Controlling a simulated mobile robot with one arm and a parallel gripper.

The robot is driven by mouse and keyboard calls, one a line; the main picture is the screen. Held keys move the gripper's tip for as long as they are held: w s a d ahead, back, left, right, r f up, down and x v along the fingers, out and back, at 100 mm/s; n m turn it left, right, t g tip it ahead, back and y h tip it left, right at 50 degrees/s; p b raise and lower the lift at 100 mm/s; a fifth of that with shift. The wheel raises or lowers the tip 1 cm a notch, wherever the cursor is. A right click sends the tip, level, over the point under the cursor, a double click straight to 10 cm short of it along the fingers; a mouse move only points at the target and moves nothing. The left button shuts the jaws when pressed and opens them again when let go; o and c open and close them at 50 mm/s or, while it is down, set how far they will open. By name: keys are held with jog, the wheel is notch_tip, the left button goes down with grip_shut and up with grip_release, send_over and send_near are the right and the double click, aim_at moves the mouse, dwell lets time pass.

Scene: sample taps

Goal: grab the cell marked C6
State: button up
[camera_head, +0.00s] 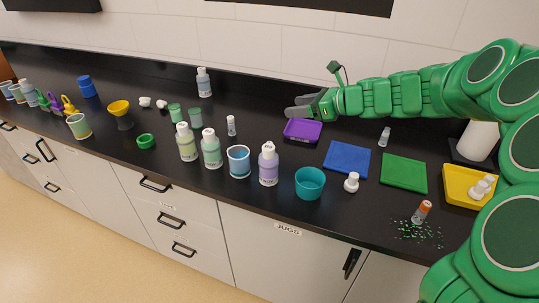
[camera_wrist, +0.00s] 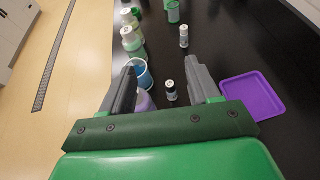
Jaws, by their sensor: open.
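My gripper (camera_wrist: 163,75) is open and empty, its two grey fingers spread above the dark counter. In the head view my gripper (camera_head: 296,107) is at the end of my green arm, behind the purple tray. A small dark-capped vial with a pale label (camera_wrist: 171,90) stands between the finger lines in the wrist view, apart from both fingers. A white-capped vial (camera_wrist: 184,36) stands farther off; it also shows in the head view (camera_head: 231,125). Another small vial (camera_head: 384,136) and an orange-capped vial (camera_head: 421,212) are at right. I cannot read C6 on any of them.
A purple tray (camera_head: 303,130) lies right of the fingers in the wrist view (camera_wrist: 253,95). A lilac bottle (camera_head: 268,165) and a blue-filled cup (camera_head: 239,162) stand near the front edge. Green granules (camera_head: 418,231) lie scattered at right. A teal cup (camera_head: 310,184) is nearby.

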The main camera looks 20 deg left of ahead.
notch_tip(320, 180, down, 15)
jog(key=shift+f, duration=0.2)
jog(key=shift+a+f, duration=0.1)
jog(key=shift+f, duration=0.05)
jog(key=shift+x, duration=3.8)
jog(key=shift+w, duration=0.15)
jog(key=c, duration=1.1)
